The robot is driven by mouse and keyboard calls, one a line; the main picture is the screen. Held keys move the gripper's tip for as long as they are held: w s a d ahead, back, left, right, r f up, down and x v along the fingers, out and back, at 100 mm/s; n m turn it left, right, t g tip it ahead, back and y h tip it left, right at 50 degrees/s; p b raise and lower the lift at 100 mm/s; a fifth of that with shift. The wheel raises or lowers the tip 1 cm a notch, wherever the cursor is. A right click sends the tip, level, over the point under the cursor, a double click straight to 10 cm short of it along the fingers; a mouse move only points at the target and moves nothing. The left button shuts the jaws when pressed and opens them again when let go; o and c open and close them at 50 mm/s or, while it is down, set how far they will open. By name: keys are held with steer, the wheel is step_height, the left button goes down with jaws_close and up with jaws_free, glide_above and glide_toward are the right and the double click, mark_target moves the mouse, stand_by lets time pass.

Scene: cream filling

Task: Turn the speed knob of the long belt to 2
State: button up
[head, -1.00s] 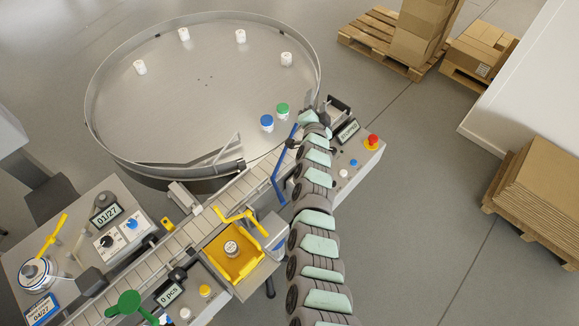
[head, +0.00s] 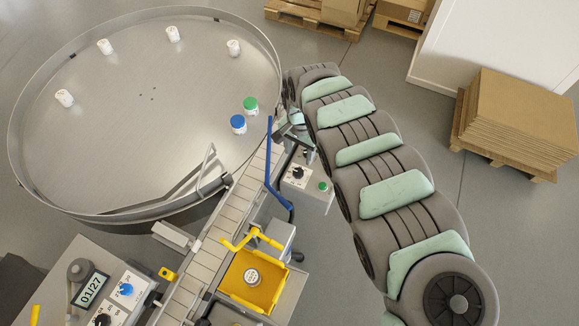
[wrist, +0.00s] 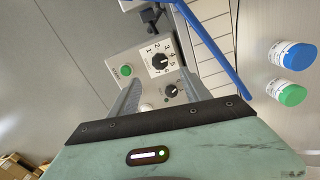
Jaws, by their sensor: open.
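A grey control box (head: 314,196) beside the long belt (head: 228,214) carries a black knob (head: 298,172) and a green button (head: 323,186). In the wrist view this black knob (wrist: 160,61) has a white dial with numbers around it; I cannot tell its exact setting. A second black knob (wrist: 169,91) sits lower, between my fingers in that picture. My gripper (head: 301,143) is over the far end of the box. In the wrist view my gripper (wrist: 160,92) has its two fingers apart, with nothing held. The numbered knob is just beyond the fingertips.
A blue rail (head: 270,165) runs close along the belt beside the box. A round table (head: 150,140) holds white jars, a blue-lidded jar (head: 238,124) and a green-lidded jar (head: 250,105). A yellow tray (head: 240,298) stands near the belt.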

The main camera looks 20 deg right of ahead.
mark_target(298, 172)
step_height(298, 172, down, 9)
steer(key=shift+f, duration=0.8)
steer(key=shift+c, duration=0.4)
jaws_close()
